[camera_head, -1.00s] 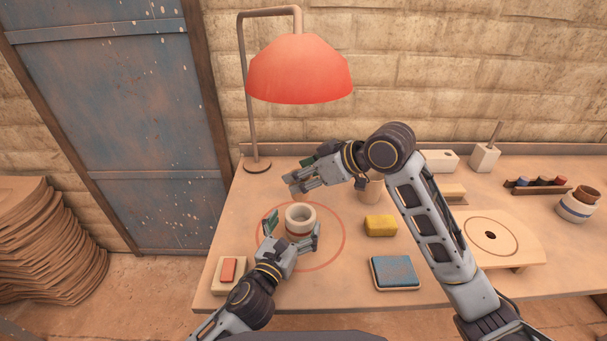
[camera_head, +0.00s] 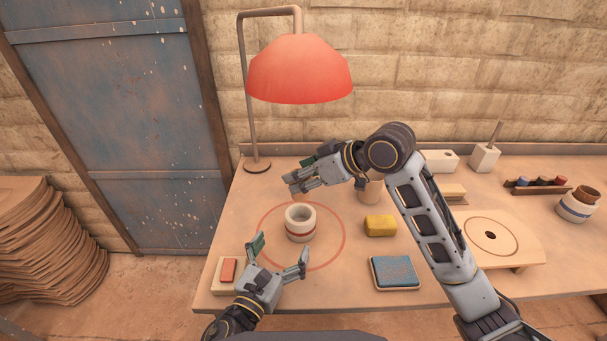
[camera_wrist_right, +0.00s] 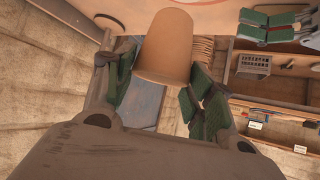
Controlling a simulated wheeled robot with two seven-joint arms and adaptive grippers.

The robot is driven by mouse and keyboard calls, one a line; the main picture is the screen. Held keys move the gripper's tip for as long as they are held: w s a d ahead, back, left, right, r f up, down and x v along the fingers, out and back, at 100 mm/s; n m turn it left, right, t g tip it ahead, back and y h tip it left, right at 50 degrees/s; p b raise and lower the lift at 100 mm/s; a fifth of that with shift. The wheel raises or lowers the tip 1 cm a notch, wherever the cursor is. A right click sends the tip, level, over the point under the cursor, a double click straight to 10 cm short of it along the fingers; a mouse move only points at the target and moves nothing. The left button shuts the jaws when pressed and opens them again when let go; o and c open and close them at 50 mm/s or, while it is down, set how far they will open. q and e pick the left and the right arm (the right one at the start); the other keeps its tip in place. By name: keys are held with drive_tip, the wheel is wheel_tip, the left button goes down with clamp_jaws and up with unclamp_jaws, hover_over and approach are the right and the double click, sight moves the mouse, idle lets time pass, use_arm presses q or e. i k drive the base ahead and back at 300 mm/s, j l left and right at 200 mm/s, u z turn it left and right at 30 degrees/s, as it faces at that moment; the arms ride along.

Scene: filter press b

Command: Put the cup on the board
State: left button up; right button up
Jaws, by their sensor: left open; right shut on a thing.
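A tan tapered cup (camera_wrist_right: 164,48) is between the green finger pads of my right gripper in the right wrist view, and the gripper is shut on it. In the head view my right gripper (camera_head: 291,184) is above the table's back left part; I cannot make out the cup at its fingertips there. A pale pot (camera_head: 300,231) with a red band stands upright inside a red circle on the table. My left gripper (camera_head: 280,250) is open and empty, in front of the pot and apart from it.
My right arm crosses the table and partly hides a tan cylindrical thing (camera_head: 369,192). A yellow block (camera_head: 380,226) and a blue pad (camera_head: 395,272) lie between circle and board. A red lamp (camera_head: 298,72) overhangs the back left. A banded pot (camera_head: 575,209) stands far right.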

sight(491, 235)
drive_tip(key=k+j, duration=0.3)
drive_tip(key=k, duration=0.15)
drive_tip(key=k+j, duration=0.25)
drive_tip(key=k, duration=0.2)
